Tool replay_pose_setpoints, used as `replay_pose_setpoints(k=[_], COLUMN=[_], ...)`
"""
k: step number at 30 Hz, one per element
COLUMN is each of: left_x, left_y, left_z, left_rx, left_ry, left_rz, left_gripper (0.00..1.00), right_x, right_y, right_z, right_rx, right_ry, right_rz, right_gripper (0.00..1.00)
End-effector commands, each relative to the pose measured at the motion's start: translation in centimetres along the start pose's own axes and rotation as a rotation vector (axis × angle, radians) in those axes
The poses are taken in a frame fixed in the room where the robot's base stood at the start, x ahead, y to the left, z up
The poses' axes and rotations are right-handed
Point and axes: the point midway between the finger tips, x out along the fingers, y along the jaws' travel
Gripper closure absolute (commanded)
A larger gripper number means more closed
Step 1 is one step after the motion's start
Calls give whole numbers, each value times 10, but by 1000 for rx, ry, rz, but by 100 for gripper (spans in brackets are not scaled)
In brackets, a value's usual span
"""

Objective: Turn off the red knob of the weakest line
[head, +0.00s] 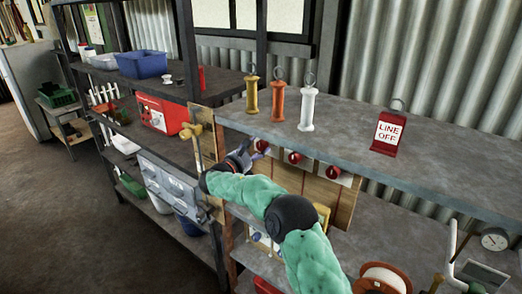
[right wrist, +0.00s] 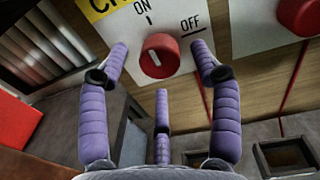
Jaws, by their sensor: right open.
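Three red knobs on white plates sit in a row on a wooden board under the shelf: a left one (head: 261,145), a middle one (head: 294,157) and a right one (head: 333,172). My right gripper (head: 254,153) is at the left knob. In the right wrist view its purple fingers are open, spread on either side of and below this knob (right wrist: 160,55); contact is not clear. The knob's white mark points up toward "ON I"; "OFF" is printed to its right. Part of another red knob (right wrist: 298,14) shows at the right. My left gripper is out of view.
On the shelf above (head: 350,125) stand yellow (head: 252,94), orange (head: 278,103) and white (head: 307,109) ringed cylinders and a red "LINE OFF" tag (head: 389,132). A brass valve (head: 192,130) is left of the gripper. A cable reel (head: 382,279) and a gauge (head: 494,239) are lower right.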

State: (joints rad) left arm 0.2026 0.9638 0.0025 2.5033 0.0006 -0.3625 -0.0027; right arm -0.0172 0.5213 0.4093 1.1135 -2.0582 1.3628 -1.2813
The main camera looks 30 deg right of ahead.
Motion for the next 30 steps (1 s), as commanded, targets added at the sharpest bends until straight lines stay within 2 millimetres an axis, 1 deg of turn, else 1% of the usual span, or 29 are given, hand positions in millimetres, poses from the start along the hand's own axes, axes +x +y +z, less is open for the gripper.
replay_pose_setpoints(k=[1, 3, 6, 11, 18, 19, 20, 21, 23, 24, 25, 30], left_x=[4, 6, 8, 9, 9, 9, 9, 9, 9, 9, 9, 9], left_y=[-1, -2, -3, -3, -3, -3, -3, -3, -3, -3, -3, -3], left_z=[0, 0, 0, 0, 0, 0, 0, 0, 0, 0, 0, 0], left_rx=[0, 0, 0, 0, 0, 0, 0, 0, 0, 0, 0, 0], left_ry=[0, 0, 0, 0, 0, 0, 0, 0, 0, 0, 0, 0], left_rz=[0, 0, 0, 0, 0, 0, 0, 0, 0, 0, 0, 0], left_gripper=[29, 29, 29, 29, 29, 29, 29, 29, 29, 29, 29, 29], right_x=[8, 16, 25, 31, 32, 32, 32, 32, 32, 32, 32, 32], right_y=[0, 0, 0, 0, 0, 0, 0, 0, 0, 0, 0, 0], right_z=[-2, -2, -1, 0, 0, 0, 0, 0, 0, 0, 0, 0], right_rx=[1, -1, 1, -1, -1, -1, -1, -1, -1, 0, 0, 2], right_ry=[0, 0, 0, 0, 0, 0, 0, 0, 0, 0, 0, 0], right_rz=[-2, -1, 0, 1, 1, 1, 1, 1, 1, 1, 1, 1], right_gripper=[36, 36, 36, 36, 36, 42, 50, 61, 78, 90, 92, 92])
